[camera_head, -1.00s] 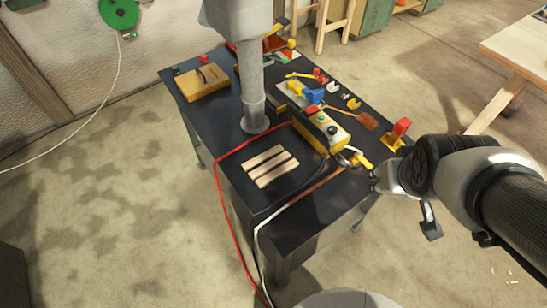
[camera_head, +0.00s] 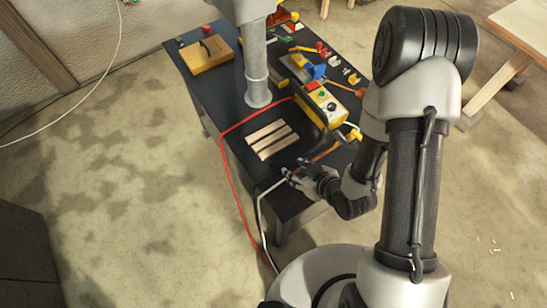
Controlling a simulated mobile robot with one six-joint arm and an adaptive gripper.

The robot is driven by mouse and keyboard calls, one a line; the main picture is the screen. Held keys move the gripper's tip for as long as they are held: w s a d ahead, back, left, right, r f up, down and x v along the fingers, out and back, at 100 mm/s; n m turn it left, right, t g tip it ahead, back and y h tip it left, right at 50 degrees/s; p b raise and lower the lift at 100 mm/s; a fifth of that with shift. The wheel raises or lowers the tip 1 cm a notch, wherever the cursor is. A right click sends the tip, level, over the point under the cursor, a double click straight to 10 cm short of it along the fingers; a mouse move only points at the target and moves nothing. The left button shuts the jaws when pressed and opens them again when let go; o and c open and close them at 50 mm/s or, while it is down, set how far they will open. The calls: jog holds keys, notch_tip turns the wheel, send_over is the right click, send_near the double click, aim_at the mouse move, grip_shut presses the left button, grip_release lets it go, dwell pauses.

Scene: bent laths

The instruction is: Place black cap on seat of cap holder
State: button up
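A small dark piece (camera_head: 181,42) stands at the far left corner of the black table (camera_head: 222,98), near a small red piece (camera_head: 206,29). It may be the black cap, but it is too small to tell. I cannot make out a cap holder with certainty; my arm covers the table's right edge. My gripper (camera_head: 294,172) is over the table's near edge, just in front of the wooden laths (camera_head: 270,139) and well away from the dark piece. Its fingers are too small to show whether they are open, and I see nothing held.
A yellow box with buttons (camera_head: 322,103) and a grey post (camera_head: 256,75) rise from the table. A wooden case (camera_head: 206,54) lies at the back left. Several small coloured parts crowd the back right. A red cable (camera_head: 229,165) and a white cable (camera_head: 262,215) hang over the front.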

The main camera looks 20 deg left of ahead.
jog(key=b+x, duration=0.3)
jog(key=b, duration=0.7)
send_near(273, 160)
jog(key=x, duration=0.3)
jog(key=shift+w+a+f, duration=0.1)
jog(key=shift+w, duration=0.05)
jog(key=b+x, duration=0.1)
jog(key=x, duration=0.4)
jog(key=shift+f, duration=0.2)
jog(key=shift+c, duration=0.4)
jog(key=c, duration=0.6)
jog(key=shift+r, duration=0.1)
